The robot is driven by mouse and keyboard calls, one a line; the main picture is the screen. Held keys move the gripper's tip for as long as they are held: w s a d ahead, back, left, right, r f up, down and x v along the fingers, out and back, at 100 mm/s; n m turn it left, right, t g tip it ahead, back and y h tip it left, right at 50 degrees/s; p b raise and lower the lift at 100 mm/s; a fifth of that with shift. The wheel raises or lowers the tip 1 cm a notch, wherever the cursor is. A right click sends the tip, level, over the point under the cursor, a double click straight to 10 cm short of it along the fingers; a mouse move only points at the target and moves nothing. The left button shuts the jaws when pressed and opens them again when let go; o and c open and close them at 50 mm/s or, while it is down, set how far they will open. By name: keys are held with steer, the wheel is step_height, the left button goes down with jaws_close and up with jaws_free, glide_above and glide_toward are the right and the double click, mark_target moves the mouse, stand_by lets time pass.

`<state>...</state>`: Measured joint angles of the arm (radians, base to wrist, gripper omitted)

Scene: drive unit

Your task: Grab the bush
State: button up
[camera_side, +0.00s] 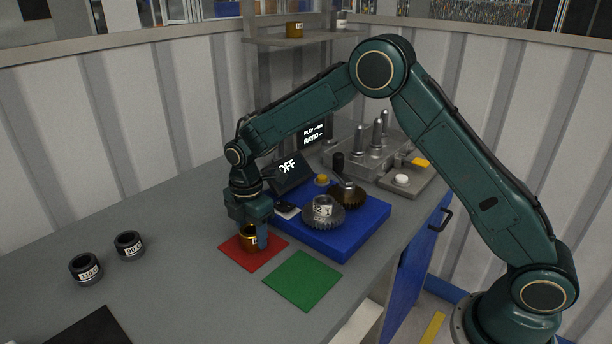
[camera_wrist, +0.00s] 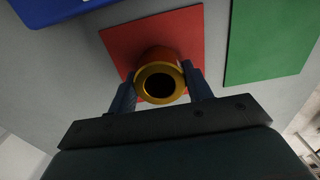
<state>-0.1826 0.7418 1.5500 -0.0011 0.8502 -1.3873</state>
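The bush, a gold flanged ring with a dark bore (camera_wrist: 160,83), stands upright on the red mat (camera_wrist: 118,40). In the side view the bush (camera_side: 248,240) is partly hidden by my gripper (camera_side: 251,236), which is lowered over it. In the wrist view my gripper's two fingers (camera_wrist: 160,76) are on either side of the bush, very close to its rim. I cannot tell whether they touch it. The red mat also shows under the bush in the side view (camera_side: 253,262).
A green mat (camera_side: 303,280) lies just right of the red one. A blue platform (camera_side: 345,232) with gears (camera_side: 323,212) is close behind. Two dark rings (camera_side: 86,268) (camera_side: 129,245) stand at the left. A small screen (camera_side: 290,171) stands behind the gripper. The grey table between is clear.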

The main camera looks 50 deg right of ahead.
steer(key=c, duration=0.4)
steer(key=shift+r, duration=0.15)
step_height(320, 180, up, 20)
steer(key=shift+f, duration=0.1)
stand_by(0.5)
stand_by(0.4)
